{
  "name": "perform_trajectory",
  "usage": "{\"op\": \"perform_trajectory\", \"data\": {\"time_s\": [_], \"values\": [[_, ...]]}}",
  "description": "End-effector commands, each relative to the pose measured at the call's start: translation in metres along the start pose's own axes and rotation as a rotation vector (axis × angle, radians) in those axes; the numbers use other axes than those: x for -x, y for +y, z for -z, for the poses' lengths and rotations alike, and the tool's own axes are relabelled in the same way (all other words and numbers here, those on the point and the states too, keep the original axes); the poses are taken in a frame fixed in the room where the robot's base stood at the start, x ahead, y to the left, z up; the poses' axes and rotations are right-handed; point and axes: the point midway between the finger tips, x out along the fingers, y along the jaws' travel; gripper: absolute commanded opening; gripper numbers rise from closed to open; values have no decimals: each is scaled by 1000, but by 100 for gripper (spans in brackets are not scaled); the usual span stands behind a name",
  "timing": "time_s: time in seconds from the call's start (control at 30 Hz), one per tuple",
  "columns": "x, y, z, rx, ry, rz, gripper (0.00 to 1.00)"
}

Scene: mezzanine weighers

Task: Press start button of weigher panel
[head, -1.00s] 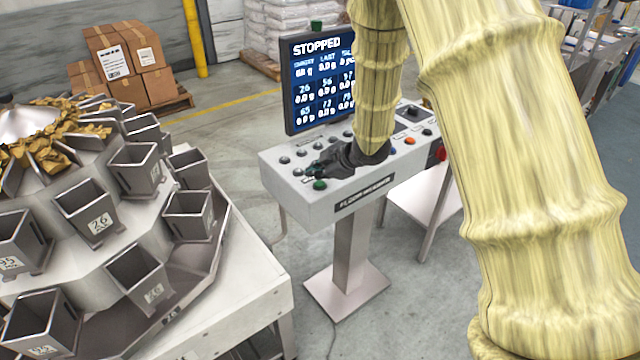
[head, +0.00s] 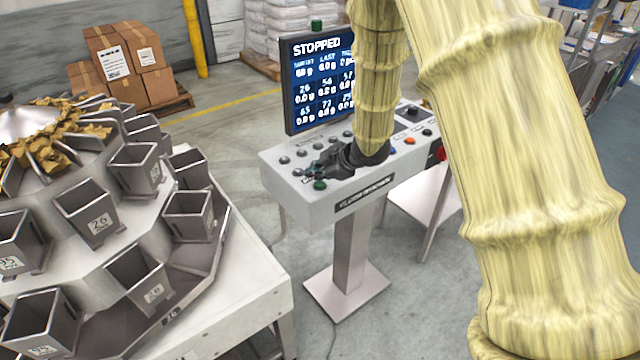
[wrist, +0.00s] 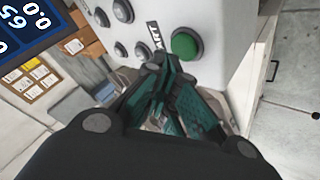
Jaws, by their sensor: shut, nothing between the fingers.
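The weigher panel (head: 275,172) is a light grey console on a pedestal. Its green start button (head: 320,185) sits near the front edge at the left. In the wrist view the green button (wrist: 186,44) is close beyond the fingertips, beside a label reading "ART". My gripper (head: 308,174) is shut and empty over the panel, its fingertips just left of and behind the green button in the head view. In the wrist view my gripper (wrist: 156,66) shows its fingertips apart from the button, a little to its lower left. The screen (head: 318,80) reads STOPPED.
Several grey buttons (head: 284,160) lie along the panel's left part. An orange button (head: 409,141) and a red knob (head: 441,154) are at its right. The multihead weigher (head: 232,262) with metal hoppers stands at the left. Cartons (head: 125,60) are stacked behind.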

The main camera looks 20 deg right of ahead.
Motion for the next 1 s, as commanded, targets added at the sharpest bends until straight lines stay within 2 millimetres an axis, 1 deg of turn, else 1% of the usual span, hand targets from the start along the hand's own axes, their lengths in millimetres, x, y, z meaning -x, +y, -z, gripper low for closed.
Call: {"op": "perform_trajectory", "data": {"time_s": [0.2, 1.0], "values": [[-4, -3, -3, 0, 0, 0, 0], [-7, -5, -5, -1, 0, 0, 0]]}}
